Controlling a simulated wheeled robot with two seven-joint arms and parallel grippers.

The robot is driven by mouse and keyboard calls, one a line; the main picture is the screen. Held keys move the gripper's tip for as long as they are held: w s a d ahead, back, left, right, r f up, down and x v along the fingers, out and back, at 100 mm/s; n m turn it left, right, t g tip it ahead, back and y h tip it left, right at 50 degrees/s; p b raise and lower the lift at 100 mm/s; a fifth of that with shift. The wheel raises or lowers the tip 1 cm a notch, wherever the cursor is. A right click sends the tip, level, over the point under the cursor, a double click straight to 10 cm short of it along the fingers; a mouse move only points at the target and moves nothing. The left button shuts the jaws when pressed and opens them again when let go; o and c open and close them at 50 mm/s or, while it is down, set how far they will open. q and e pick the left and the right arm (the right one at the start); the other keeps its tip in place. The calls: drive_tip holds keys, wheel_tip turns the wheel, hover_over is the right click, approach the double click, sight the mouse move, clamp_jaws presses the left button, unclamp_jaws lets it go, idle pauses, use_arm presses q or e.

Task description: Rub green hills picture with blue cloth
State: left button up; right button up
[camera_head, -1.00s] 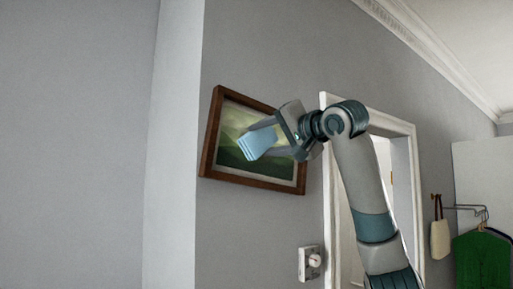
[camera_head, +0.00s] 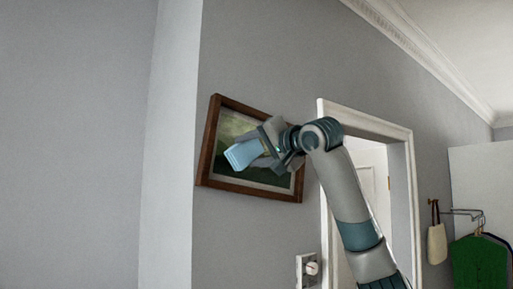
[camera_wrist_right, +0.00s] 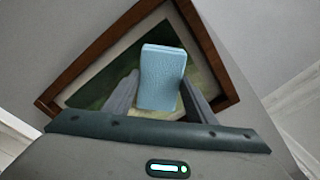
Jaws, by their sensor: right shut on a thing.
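The green hills picture (camera_head: 229,126) hangs on the grey wall in a brown wooden frame, tilted in the head view. It also shows in the right wrist view (camera_wrist_right: 103,88), partly hidden behind my gripper and the cloth. My right gripper (camera_head: 258,150) is in front of the picture, shut on the folded blue cloth (camera_head: 241,154). In the right wrist view the cloth (camera_wrist_right: 161,78) stands out between the two fingers, over the picture. I cannot tell whether the cloth touches the picture surface. My left gripper is in neither view.
A white door frame (camera_head: 323,200) stands right of the picture. A white wall switch or dial (camera_head: 308,270) is below it. A cream bag (camera_head: 437,243) and green clothing (camera_head: 480,262) hang at the far right. The wall left of the picture is bare.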

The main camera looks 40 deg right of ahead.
sight(258, 154)
drive_tip(key=shift+w, duration=0.55)
drive_tip(key=shift+w+d+p, duration=0.15)
drive_tip(key=shift+w+p, duration=0.35)
drive_tip(key=shift+w, duration=0.55)
idle(0.6)
drive_tip(key=shift+d, duration=0.1)
drive_tip(key=shift+s+d+f, duration=0.15)
drive_tip(key=shift+d, duration=0.65)
drive_tip(key=shift+s+d+f, duration=0.1)
drive_tip(key=shift+s+d, duration=0.05)
drive_tip(key=shift+d, duration=0.65)
drive_tip(key=shift+d, duration=0.1)
drive_tip(key=shift+d+f, duration=0.15)
drive_tip(key=shift+d, duration=0.65)
drive_tip(key=shift+d+f, duration=0.1)
drive_tip(key=shift+d, duration=0.7)
drive_tip(key=shift+s+d, duration=0.1)
drive_tip(key=shift+s+d+f+p, duration=0.1)
drive_tip(key=shift+d+p, duration=0.15)
drive_tip(key=shift+d, duration=0.55)
drive_tip(key=shift+s+d+f+p, duration=0.1)
drive_tip(key=shift+d+p, duration=0.15)
drive_tip(key=shift+d, duration=0.5)
